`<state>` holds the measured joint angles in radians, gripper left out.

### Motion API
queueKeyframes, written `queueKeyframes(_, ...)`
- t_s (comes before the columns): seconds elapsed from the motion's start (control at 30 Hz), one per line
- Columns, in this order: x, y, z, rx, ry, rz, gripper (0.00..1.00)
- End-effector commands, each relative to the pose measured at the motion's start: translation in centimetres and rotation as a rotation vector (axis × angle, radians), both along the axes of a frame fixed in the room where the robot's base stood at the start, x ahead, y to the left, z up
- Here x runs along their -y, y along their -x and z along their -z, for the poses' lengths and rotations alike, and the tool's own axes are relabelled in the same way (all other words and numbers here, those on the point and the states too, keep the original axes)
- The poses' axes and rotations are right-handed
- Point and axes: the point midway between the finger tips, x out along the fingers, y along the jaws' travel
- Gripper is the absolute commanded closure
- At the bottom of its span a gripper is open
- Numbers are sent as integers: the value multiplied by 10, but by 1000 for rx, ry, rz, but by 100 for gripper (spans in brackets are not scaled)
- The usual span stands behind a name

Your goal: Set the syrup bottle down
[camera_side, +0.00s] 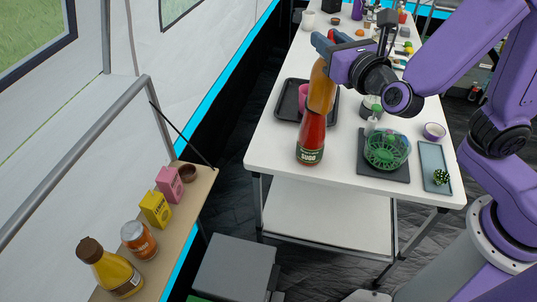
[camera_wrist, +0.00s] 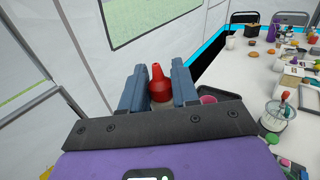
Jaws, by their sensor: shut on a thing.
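The syrup bottle is amber with a red pointed top; its body (camera_side: 320,88) hangs below my gripper (camera_side: 324,44), tilted slightly in the side view. My gripper's blue fingers are shut on it near its top. In the wrist view, the red top (camera_wrist: 160,86) stands between the two fingers (camera_wrist: 159,92). The bottle's lower end overlaps the neck of a red sauce bottle (camera_side: 311,140) with a dark label, standing on the white table (camera_side: 264,152). I cannot tell whether the two touch.
A black tray (camera_side: 286,108) with a pink cup (camera_side: 303,97) lies beside the bottles. A green slotted bowl (camera_side: 387,150) stands on a dark mat to the right, near a grey tray (camera_side: 432,158). Bare table shows at the front left. A side shelf (camera_side: 182,222) holds several groceries.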

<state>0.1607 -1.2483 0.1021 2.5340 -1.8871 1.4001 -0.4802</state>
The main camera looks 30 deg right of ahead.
Motion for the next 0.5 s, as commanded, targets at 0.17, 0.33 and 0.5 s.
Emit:
queueKeyframes(0.17,-13,7,-1,2,-2,-41,100)
queueKeyframes(0.33,-12,6,10,1,1,-34,100)
queueKeyframes(0.5,-11,6,19,1,2,-33,100)
